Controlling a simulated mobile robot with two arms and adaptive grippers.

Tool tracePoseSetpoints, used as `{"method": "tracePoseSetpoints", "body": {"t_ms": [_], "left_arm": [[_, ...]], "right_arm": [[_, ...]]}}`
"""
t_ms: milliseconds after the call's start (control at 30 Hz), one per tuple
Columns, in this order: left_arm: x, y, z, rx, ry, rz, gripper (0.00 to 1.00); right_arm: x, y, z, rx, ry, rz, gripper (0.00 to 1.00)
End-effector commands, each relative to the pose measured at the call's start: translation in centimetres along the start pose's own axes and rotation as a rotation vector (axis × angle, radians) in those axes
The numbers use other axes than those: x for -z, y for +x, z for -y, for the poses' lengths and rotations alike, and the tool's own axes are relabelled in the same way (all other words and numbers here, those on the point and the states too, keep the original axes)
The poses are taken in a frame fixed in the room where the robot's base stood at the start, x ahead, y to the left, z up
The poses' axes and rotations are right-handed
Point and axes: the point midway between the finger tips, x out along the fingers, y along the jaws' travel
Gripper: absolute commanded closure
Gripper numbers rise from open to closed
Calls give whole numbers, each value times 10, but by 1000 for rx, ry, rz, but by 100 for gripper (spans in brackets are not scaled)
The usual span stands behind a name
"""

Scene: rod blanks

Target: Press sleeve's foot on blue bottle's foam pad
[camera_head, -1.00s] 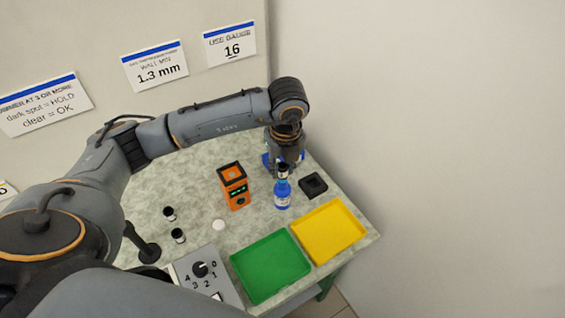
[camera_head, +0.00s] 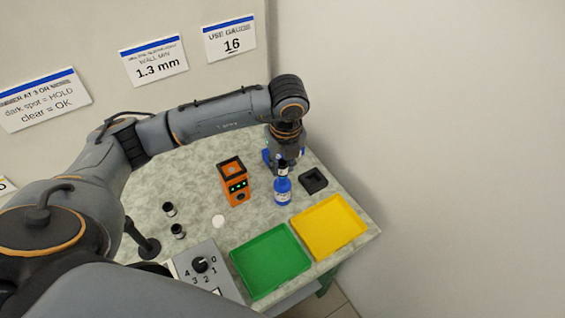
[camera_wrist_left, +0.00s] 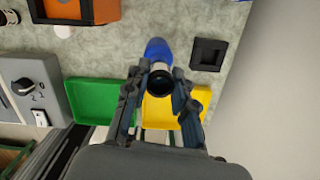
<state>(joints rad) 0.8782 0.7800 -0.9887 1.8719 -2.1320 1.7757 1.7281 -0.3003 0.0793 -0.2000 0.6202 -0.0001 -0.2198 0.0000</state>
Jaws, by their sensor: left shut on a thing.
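My left gripper (camera_wrist_left: 160,98) is shut on a dark sleeve (camera_wrist_left: 161,83), seen nearly end-on with its dark open end toward the wrist camera. The blue bottle (camera_head: 282,191) stands upright on the table under the gripper, and its blue body also shows behind the sleeve in the wrist view (camera_wrist_left: 157,48). In the head view the sleeve (camera_head: 283,167) is right above the bottle's neck. The foam pad is hidden, and I cannot tell whether the sleeve's foot touches it. My right gripper is not in view.
A black square holder (camera_head: 313,180) stands right of the bottle, and an orange device (camera_head: 236,190) with green lights stands left. Green (camera_head: 271,261) and yellow (camera_head: 329,227) trays lie in front. Two small dark cylinders, a white disc (camera_head: 218,221) and a dial box (camera_head: 207,270) are further left.

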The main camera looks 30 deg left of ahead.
Motion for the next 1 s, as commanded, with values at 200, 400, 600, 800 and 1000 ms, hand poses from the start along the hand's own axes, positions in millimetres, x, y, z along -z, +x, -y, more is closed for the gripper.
{"method": "tracePoseSetpoints", "body": {"t_ms": [200,400,600,800,1000], "left_arm": [[0,4,0,0,0,0,100],[1,6,0,0,0,0,100],[1,8,0,0,0,0,100],[1,8,0,0,0,0,100],[1,8,0,0,0,0,100]], "right_arm": [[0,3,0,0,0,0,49],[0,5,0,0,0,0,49],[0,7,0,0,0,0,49],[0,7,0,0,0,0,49],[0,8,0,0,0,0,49]]}}
